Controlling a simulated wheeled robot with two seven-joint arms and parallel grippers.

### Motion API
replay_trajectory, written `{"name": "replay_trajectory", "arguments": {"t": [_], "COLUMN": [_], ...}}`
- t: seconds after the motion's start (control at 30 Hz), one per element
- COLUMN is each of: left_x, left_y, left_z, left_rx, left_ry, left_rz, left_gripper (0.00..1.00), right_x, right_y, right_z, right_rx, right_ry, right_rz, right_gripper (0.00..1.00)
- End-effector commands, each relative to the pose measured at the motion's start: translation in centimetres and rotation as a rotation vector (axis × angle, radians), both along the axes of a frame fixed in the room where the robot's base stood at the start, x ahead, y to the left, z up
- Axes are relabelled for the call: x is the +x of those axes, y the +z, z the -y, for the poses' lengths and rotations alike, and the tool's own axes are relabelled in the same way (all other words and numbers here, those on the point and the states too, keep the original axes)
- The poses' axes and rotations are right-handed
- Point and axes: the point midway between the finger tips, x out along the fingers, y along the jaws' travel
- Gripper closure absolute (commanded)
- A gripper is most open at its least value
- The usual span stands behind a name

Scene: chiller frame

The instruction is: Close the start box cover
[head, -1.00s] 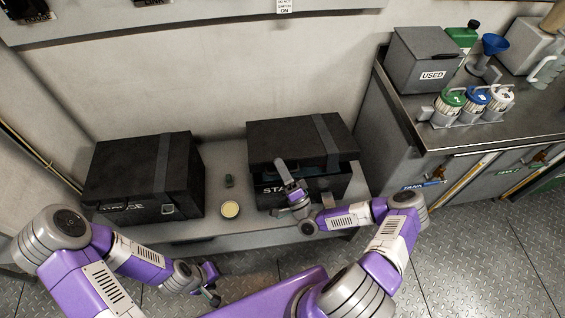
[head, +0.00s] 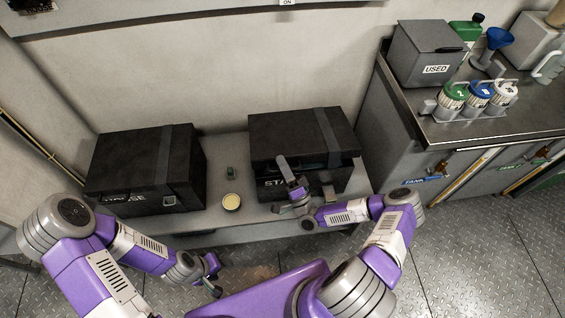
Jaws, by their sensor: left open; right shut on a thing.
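The start box (head: 268,196) is a black case on the bench, with part of its white label showing behind my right gripper. Its black cover (head: 283,133), with a grey strap, lies low over the box; a thin dark line runs under its front edge at the right. My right gripper (head: 290,178) is at the front edge of the cover and is shut on it; the arm hides part of the box front and the exact contact. My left gripper (head: 213,277) is open and empty, low in front of the bench, away from the box.
A second black case (head: 130,170) stands closed at the left of the bench. A small round tin (head: 231,202) and a small dark green item (head: 231,173) sit between the cases. At right a steel counter (head: 440,140) holds a grey USED box (head: 412,55) and several lidded jars.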

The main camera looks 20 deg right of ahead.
Motion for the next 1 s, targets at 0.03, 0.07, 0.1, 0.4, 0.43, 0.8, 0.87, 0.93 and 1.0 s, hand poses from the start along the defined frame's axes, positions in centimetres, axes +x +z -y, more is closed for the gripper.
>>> {"name": "replay_trajectory", "arguments": {"t": [0.03, 0.07, 0.1, 0.4, 0.43, 0.8, 0.87, 0.93, 1.0], "left_x": [0.0, 0.01, 0.01, 0.0, 0.0, 0.0, -0.01, 0.0, -0.01], "left_y": [-0.07, -0.08, -0.08, -0.09, -0.09, -0.11, -0.11, -0.11, -0.11], "left_z": [0.01, 0.0, 0.0, 0.0, 0.0, 0.0, 0.0, 0.0, 0.0], "left_rx": [0.0, 0.0, 0.0, 0.0, 0.0, 0.0, 0.0, 0.0, 0.0], "left_ry": [0.0, 0.0, 0.0, 0.0, 0.0, 0.0, 0.0, 0.0, 0.0], "left_rz": [0.0, 0.0, 0.0, 0.0, 0.0, 0.0, 0.0, 0.0, 0.0], "left_gripper": [0.39, 0.39, 0.39, 0.39, 0.39, 0.39, 0.39, 0.39, 0.39], "right_x": [-1.43, -1.44, -1.44, -1.49, -1.5, -1.56, -1.56, -1.56, -1.57], "right_y": [-3.04, -3.08, -3.13, -3.39, -3.41, -3.68, -3.71, -3.76, -3.8], "right_z": [-0.64, -0.64, -0.65, -0.69, -0.69, -0.76, -0.76, -0.76, -0.76], "right_rx": [0.007, 0.007, 0.006, 0.004, 0.004, 0.002, 0.001, 0.0, 0.0], "right_ry": [0.027, 0.028, 0.027, 0.027, 0.028, 0.029, 0.028, 0.028, 0.028], "right_rz": [-0.092, -0.09, -0.089, -0.081, -0.08, -0.07, -0.069, -0.068, -0.066], "right_gripper": [1.0, 1.0, 1.0, 1.0, 1.0, 1.0, 1.0, 1.0, 1.0]}}
